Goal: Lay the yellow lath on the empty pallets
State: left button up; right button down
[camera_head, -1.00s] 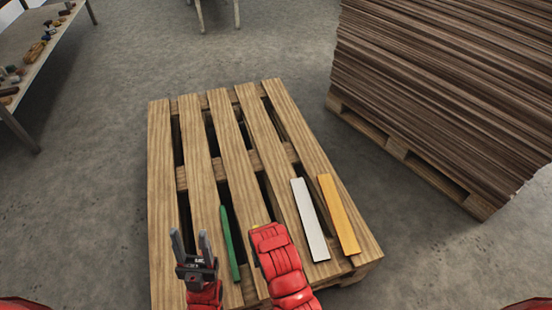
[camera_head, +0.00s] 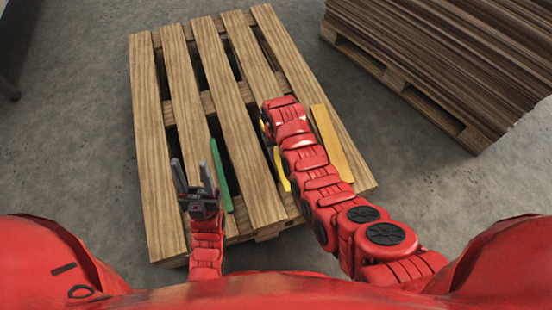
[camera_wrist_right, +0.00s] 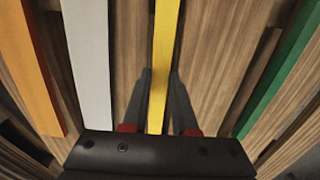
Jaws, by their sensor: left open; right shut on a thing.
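A wooden slatted pallet (camera_head: 150,130) lies on the floor, also filling the right wrist view (camera_wrist_right: 225,30). The yellow lath (camera_wrist_right: 165,50) runs between the fingers of my right gripper (camera_wrist_right: 159,129), which is shut on it. In the head view only small parts of the yellow lath (camera_head: 283,170) show beside my right arm, and that gripper is hidden under the arm. I cannot tell whether the lath touches the slats. My left gripper (camera_head: 182,178) is open and empty above the pallet's near left part.
A green lath (camera_head: 221,176) lies on the pallet near my left gripper. An orange lath (camera_head: 331,143) lies right of my right arm. A white lath (camera_wrist_right: 88,60) lies between the orange and yellow ones. A tall stack of brown boards (camera_head: 440,50) stands at the right.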

aim_at(276, 155)
jog(key=shift+f+b, duration=0.7)
jog(key=shift+f, duration=1.05)
jog(key=shift+f, duration=0.15)
jog(key=c, duration=0.7)
grip_release()
